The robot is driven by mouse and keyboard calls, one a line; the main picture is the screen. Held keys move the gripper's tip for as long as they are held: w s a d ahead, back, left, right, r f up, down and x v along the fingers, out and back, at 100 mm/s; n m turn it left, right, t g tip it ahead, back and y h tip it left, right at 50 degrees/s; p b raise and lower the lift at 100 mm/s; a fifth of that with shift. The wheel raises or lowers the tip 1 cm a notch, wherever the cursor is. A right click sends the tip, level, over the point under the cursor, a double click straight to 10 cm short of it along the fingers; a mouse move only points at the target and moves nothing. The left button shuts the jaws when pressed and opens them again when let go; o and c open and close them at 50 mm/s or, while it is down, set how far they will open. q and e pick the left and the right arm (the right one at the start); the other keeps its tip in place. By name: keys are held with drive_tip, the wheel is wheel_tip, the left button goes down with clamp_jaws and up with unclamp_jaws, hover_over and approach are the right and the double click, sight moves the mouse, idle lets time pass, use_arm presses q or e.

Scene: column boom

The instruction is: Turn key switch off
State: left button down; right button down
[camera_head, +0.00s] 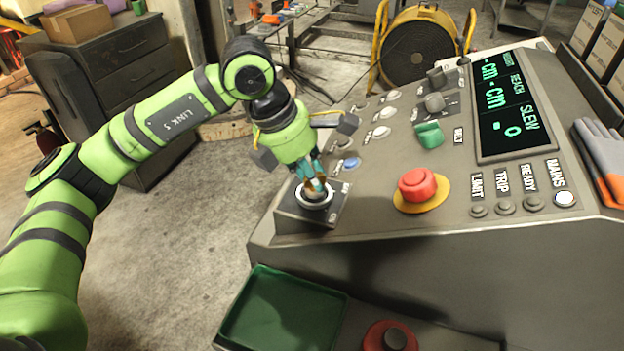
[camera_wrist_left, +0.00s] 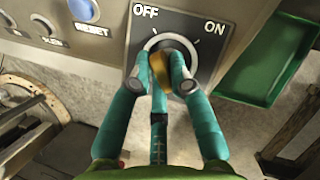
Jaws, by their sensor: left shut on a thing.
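The key switch (camera_head: 298,209) is a dark square plate with a round silver collar on the near left corner of the control console. In the left wrist view the switch plate (camera_wrist_left: 203,32) carries the marks OFF at upper left and ON at right. My left gripper (camera_head: 314,187) reaches down onto the switch, and its teal fingers are shut on the brass key. In the left wrist view the fingertips (camera_wrist_left: 162,78) close around the brass key (camera_wrist_left: 160,66) in front of the collar. The fingers hide part of the key, so its exact angle is hard to tell. My right gripper is not in view.
A red mushroom button (camera_head: 417,184) on a yellow base sits right of the switch. A blue RESET button (camera_wrist_left: 84,10) is beside the plate. A green tray (camera_head: 284,312) lies below the console edge. Gloves (camera_head: 602,160) lie at the far right.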

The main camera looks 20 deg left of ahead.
use_arm(q)
drive_tip(key=shift+n, duration=0.3)
drive_tip(key=c, duration=1.1)
unclamp_jaws()
drive_tip(key=shift+c, duration=0.2)
drive_tip(key=shift+r, duration=0.15)
drive_tip(key=v, duration=1.2)
drive_tip(key=shift+s+d, duration=0.1)
drive_tip(key=shift+d, duration=0.1)
